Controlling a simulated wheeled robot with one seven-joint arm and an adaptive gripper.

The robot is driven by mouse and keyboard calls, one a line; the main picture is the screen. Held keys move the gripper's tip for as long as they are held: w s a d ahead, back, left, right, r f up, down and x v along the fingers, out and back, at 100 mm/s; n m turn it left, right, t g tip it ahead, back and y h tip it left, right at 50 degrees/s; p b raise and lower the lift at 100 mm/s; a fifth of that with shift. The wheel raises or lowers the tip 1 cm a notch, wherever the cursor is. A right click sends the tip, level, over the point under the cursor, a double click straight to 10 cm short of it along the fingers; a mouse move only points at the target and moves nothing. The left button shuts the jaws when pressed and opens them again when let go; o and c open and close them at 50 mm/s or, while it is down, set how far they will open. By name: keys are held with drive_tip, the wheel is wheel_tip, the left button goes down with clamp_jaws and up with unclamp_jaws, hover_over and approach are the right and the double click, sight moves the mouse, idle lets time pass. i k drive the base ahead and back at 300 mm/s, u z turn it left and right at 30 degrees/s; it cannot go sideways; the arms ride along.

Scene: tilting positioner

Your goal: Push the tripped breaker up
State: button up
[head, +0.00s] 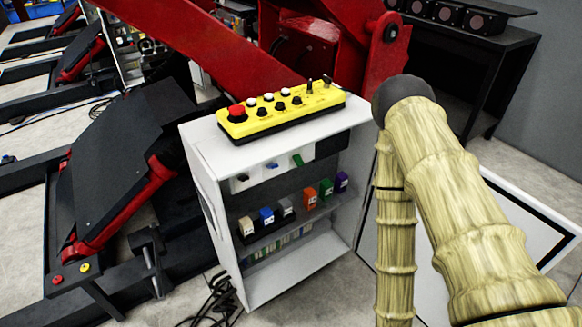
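A white open-fronted cabinet (212,178) stands in the middle of the head view. Its upper row holds white breakers with small levers: a dark lever (241,179) at left, a blue lever (272,165) in the middle and a larger, slanted green lever (298,159) at right. I cannot tell for certain from this distance which one is tripped. My arm, in a ribbed tan sleeve, rises at the right of the cabinet and bends at a dark joint. My gripper is out of the picture.
A yellow control box (281,113) with a red button lies on the cabinet top. Several coloured blocks, including an orange one (310,199), stand on a lower rail. Red machinery (200,40) is behind, a black tilting platform (110,150) at left. Black cables (212,300) lie on the floor.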

sight(299, 162)
drive_tip(key=u, duration=0.9)
drive_tip(key=k, duration=0.35)
drive_tip(key=z, duration=0.9)
